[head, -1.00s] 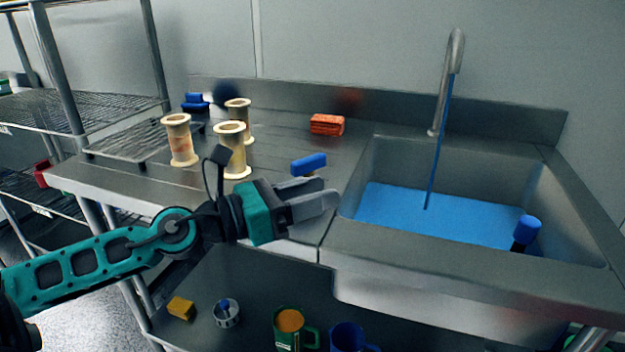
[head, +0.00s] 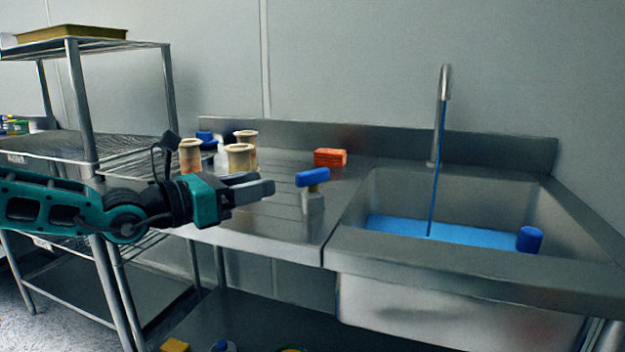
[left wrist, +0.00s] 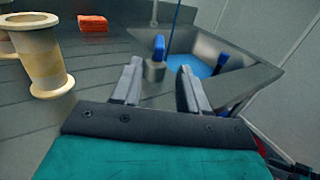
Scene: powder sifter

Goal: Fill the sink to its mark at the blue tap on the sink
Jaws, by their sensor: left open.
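The sink (head: 480,262) is at the right in the head view, with blue liquid (head: 450,233) in its basin. A blue stream (head: 435,190) falls from the curved metal spout (head: 443,100). A blue tap handle (head: 312,177) sits on a short metal base on the counter, left of the basin. It also shows in the left wrist view (left wrist: 159,46), beyond and between my fingers. My left gripper (head: 268,185) is open and empty, left of that handle and apart from it. It also shows in the left wrist view (left wrist: 160,75). I cannot make out a fill mark.
A second blue knob (head: 530,239) stands at the basin's right front. Several cream spools (head: 240,158) stand on the counter, with an orange sponge-like block (head: 330,157) near the back. A wire shelf rack (head: 85,100) is at the left. The counter between gripper and handle is clear.

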